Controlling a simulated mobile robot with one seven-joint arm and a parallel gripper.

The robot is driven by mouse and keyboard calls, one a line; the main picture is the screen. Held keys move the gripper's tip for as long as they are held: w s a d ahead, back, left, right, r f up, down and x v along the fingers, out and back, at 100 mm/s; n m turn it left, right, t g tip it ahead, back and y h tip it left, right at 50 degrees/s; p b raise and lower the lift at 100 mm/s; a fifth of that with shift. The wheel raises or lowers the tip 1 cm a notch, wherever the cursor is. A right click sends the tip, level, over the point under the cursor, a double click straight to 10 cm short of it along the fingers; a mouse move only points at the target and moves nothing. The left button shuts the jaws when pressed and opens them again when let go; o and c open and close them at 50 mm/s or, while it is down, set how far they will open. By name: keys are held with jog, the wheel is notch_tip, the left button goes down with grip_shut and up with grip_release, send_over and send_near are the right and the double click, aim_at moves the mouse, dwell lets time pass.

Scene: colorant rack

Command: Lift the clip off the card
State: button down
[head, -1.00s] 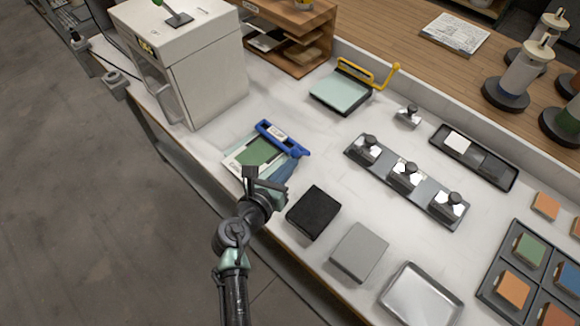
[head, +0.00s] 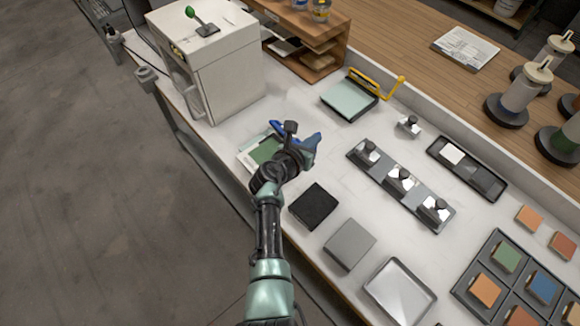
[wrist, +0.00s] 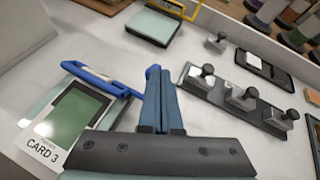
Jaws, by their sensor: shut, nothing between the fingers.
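The card (wrist: 68,122), with a green swatch and the print "CARD 3", lies on a pale panel on the bench. In the head view the card (head: 266,150) is partly hidden by my arm. The blue clip (wrist: 104,80) lies across the card's far edge, with a light label on top. In the head view only part of the clip (head: 278,127) shows beside my gripper. My gripper (wrist: 158,72) is shut and empty, its blue fingers pressed together. In the wrist view the fingertips appear just right of the clip's right end; I cannot tell whether they touch it.
A white cabinet (head: 226,70) stands to the left. A tray with a yellow handle (head: 350,98) is behind. A row of metal weights (head: 400,180) is to the right, and a black block (head: 313,205) and grey block (head: 350,243) are in front.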

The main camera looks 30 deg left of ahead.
jog(key=w+d+b, duration=0.1)
jog(key=w+d, duration=0.1)
jog(key=w, duration=0.4)
jog(key=shift+f+g, duration=0.15)
jog(key=shift+g, duration=0.15)
jog(key=shift+s, duration=0.1)
dwell(1.1)
